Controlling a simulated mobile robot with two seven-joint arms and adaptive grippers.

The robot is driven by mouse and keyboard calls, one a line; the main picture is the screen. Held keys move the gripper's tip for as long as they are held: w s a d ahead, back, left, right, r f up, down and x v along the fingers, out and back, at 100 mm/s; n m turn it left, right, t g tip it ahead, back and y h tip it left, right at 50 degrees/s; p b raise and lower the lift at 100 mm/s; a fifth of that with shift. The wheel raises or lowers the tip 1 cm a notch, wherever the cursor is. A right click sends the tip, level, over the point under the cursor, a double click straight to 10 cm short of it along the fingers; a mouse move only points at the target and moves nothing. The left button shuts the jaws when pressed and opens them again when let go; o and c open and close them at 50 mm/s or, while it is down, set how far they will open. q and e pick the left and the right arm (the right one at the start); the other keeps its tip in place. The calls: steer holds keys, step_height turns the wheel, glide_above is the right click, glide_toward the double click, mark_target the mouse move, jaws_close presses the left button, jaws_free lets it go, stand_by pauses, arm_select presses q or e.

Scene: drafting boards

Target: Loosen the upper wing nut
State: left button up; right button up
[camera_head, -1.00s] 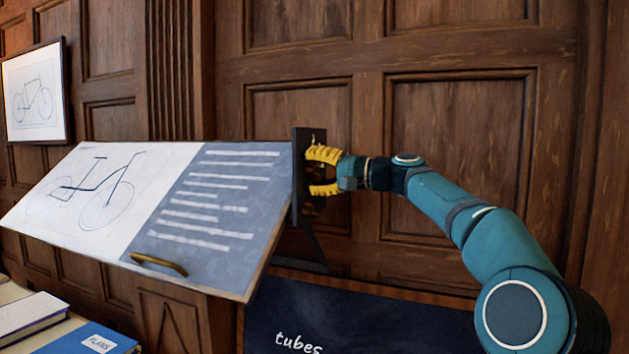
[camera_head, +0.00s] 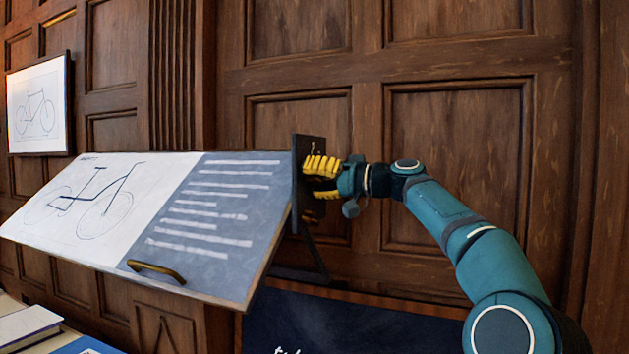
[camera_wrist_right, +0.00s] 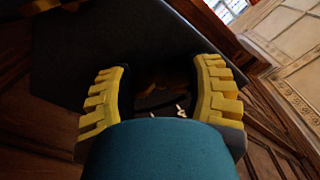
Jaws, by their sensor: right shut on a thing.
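The drafting board (camera_head: 200,225) slopes beside the wall, with a dark upright side plate (camera_head: 298,180) at its right end. My right gripper (camera_head: 322,179) is at the upper part of this plate, coming from the right, with one yellow finger above the other. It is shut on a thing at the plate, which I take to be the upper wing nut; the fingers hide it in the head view. In the right wrist view, the yellow fingers (camera_wrist_right: 163,95) stand either side of a dim brownish shape, too dark to make out. My left gripper is not in view.
A brass handle (camera_head: 157,271) is on the board's lower edge. Books (camera_head: 28,326) lie at the lower left. A dark panel with white lettering (camera_head: 360,325) is below the plate. A framed bicycle drawing (camera_head: 38,107) hangs on the panelled wall. The space right of the plate is free except for my arm.

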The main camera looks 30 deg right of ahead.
steer(key=shift+f, duration=0.15)
steer(key=o, duration=1.2)
steer(key=v, duration=1.2)
